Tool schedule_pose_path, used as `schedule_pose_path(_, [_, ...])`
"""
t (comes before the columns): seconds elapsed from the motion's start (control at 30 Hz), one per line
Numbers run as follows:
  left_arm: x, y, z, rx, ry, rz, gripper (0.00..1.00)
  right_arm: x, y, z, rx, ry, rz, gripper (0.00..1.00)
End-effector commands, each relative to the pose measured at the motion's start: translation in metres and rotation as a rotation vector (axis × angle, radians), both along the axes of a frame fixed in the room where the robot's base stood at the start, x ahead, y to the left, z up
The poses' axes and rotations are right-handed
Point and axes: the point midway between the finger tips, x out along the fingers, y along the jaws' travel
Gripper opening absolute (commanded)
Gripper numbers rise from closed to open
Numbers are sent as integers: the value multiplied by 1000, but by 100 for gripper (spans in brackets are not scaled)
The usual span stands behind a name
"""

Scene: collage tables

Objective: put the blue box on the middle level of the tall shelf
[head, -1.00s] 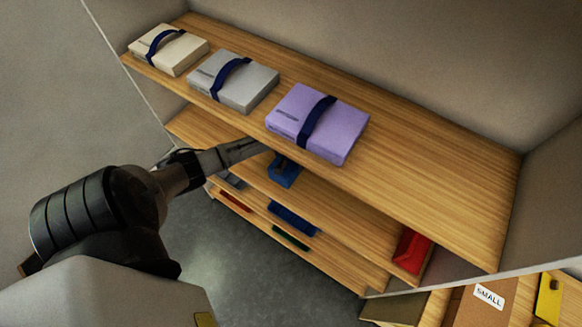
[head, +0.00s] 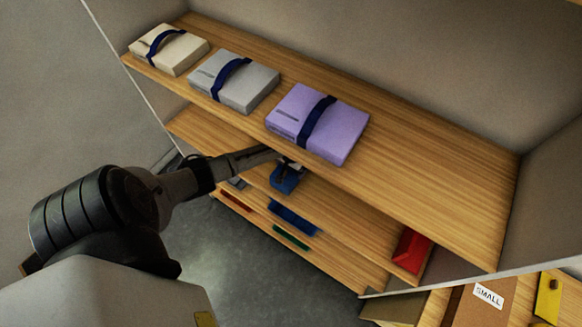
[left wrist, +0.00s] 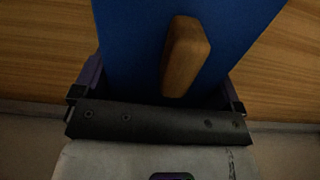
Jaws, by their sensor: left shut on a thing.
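The tall shelf (head: 440,195) has wooden levels, and its upper board fills much of the head view. The blue box (head: 284,182) shows just under the front edge of the upper board, over the level below. My left gripper (head: 290,163) is shut on it, partly hidden by the upper board and the arm. In the left wrist view the blue box (left wrist: 130,45) fills the space between the fingers, with a wooden handle (left wrist: 186,56) on its face. I cannot tell whether the box touches the board beneath it. My right gripper is not in view.
Cream (head: 168,52), grey (head: 233,82) and purple (head: 318,125) boxes with dark straps sit on the upper board. A red item (head: 411,248) is at the right of the level below. Another blue item (head: 293,217) lies lower. A carton marked SMALL (head: 480,303) stands at bottom right.

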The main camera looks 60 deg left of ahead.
Motion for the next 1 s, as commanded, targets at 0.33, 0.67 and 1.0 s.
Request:
schedule_pose_path(0.33, [0,0,-2,0,1,0,100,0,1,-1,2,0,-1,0])
schedule_pose_path(0.67, [0,0,5,0,-1,-1,100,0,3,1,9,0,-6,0])
schedule_pose_path(1.0, [0,0,53,0,-1,-2,100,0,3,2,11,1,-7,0])
